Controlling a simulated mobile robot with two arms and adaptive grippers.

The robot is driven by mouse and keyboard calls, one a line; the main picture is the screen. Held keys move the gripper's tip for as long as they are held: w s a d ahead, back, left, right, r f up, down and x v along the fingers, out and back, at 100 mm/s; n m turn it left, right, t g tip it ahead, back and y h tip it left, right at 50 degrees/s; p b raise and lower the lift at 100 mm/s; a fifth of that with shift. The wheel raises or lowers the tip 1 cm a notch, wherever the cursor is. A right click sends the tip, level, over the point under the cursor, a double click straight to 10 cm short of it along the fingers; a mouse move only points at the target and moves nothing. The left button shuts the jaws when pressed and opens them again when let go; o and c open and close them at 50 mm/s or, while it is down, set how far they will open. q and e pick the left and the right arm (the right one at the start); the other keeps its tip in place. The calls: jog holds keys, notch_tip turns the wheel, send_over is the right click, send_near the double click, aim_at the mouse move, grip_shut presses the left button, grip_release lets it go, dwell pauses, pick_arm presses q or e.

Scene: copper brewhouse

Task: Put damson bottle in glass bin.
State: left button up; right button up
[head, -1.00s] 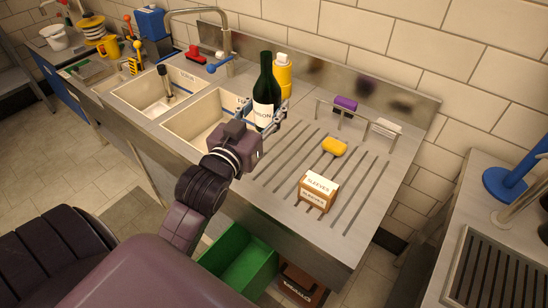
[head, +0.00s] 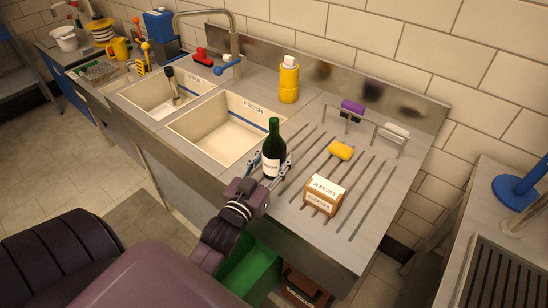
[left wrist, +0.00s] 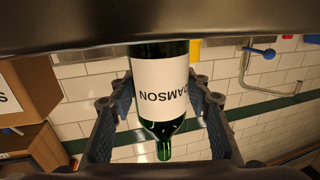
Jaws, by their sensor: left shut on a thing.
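The damson bottle (head: 274,138) is dark green with a white label and stands upright in my left gripper (head: 270,168), over the front part of the draining board. I cannot tell how high its base is, as the gripper hides it. In the left wrist view the bottle (left wrist: 160,85) is between the two fingers (left wrist: 160,110), and its label reads DAMSON upside down. A green open bin (head: 248,272) is below the counter's front edge, partly hidden by my arm. No label shows on it, so I cannot tell if it is the glass bin. My right gripper is out of view.
A SLEEVES box (head: 324,195) and a yellow sponge (head: 341,150) are on the ribbed board right of the bottle. A yellow bottle (head: 288,82) stands behind. The FRESH sink (head: 215,130) is to the left. A brown lettered crate (head: 303,288) is beside the green bin.

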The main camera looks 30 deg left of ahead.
pick_arm(q)
jog(key=o, duration=1.4)
jog(key=s+d+b, duration=0.1)
jog(key=s, duration=1.1)
jog(key=shift+d+b, duration=0.35)
